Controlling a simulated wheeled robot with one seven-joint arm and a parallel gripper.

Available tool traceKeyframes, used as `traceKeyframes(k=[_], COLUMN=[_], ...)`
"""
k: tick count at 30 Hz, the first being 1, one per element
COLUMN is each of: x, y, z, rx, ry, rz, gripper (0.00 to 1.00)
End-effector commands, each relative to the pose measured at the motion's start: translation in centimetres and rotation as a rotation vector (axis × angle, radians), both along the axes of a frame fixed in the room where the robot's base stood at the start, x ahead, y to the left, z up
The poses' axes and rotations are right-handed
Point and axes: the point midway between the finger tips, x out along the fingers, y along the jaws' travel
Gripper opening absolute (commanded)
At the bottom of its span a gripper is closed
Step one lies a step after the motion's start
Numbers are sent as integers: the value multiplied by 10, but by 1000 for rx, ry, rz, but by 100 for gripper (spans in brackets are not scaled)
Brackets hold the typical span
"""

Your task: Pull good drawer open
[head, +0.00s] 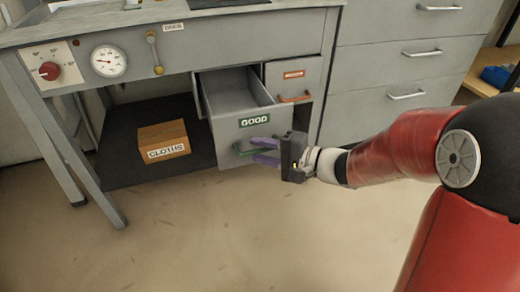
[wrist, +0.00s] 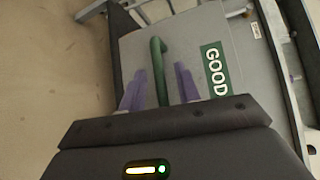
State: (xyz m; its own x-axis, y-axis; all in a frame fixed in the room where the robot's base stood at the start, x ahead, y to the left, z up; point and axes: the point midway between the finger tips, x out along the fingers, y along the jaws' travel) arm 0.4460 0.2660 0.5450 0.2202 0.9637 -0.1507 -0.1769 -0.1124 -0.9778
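The good drawer (head: 240,132) has a grey front with a green GOOD label (head: 254,121) and stands pulled out from under the bench, its inside showing empty. Its green bar handle (wrist: 157,60) also shows partly in the head view (head: 241,151). My gripper (head: 257,150) is in front of the drawer at handle height, with its two purple fingers apart. In the wrist view my gripper (wrist: 160,80) has one finger on each side of the handle, with gaps visible between them. I cannot tell whether either finger touches the handle.
A second drawer (head: 292,76) with an orange label and handle is closed at the right. A CLOTHS box (head: 163,140) sits on the dark lower shelf (head: 115,168). A grey cabinet (head: 405,60) stands at the right. The floor (head: 230,235) in front is clear.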

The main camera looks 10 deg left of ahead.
Motion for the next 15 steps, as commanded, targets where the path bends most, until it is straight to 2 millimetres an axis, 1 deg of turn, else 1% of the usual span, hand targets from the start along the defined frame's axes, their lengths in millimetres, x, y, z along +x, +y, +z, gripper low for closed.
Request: traceKeyframes(k=[6,9,12,15], x=[-7,-11,-14,-15], y=[-37,-52,-62,-67], z=[6,9,10,10], rx=[-1,-1,0,-1], ry=[-2,-2,0,1], rz=[-5,-5,-2,-2], gripper=[32,32,32,32])
